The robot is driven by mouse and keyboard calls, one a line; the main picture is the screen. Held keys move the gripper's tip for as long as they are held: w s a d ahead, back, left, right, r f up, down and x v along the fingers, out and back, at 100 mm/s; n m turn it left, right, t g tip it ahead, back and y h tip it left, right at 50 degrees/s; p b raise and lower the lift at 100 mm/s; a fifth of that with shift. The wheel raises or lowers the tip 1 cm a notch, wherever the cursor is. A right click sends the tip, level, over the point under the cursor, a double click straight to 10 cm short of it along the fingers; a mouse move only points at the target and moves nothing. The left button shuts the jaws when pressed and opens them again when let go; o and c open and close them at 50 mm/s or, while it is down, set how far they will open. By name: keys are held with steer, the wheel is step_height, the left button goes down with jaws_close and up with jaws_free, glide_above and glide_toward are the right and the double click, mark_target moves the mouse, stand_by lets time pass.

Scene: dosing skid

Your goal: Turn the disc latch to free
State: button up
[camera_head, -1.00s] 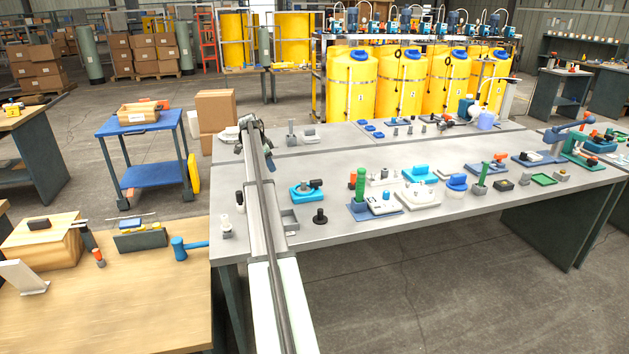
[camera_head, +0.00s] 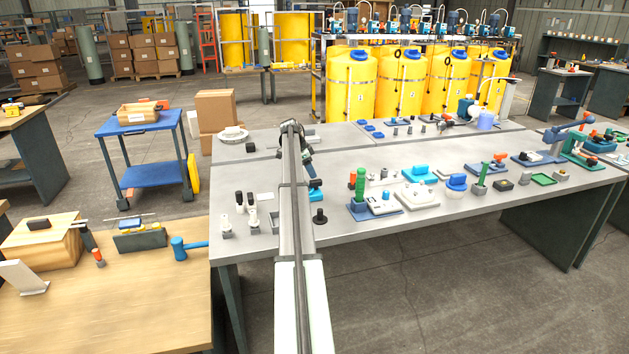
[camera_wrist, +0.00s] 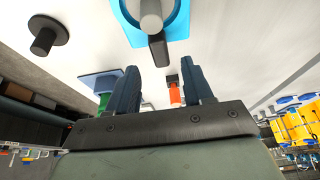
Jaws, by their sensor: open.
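A blue fixture with a round grey post and a dark lever, which looks like the disc latch (camera_wrist: 179,22), is at the top of the wrist view. The lever (camera_wrist: 158,50) points down toward the gap between my fingers, and the fixture's upper part is cut off by the frame edge. In the head view only a bit of blue fixture (camera_head: 316,184) shows beside my arm. My gripper (camera_wrist: 160,85) is open with nothing between its fingers; they look apart from the lever. In the head view my arm mostly covers the gripper.
A black knob on a round base (camera_head: 320,216) stands close by; it also shows in the wrist view (camera_wrist: 46,38). A green cylinder (camera_head: 360,186) on a blue plate stands to the right. Several small parts stand left of my arm. The grey bench's front strip is clear.

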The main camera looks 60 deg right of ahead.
mark_target(315, 180)
steer(key=shift+x, duration=2.75)
steer(key=shift+c, duration=0.3)
jaws_close()
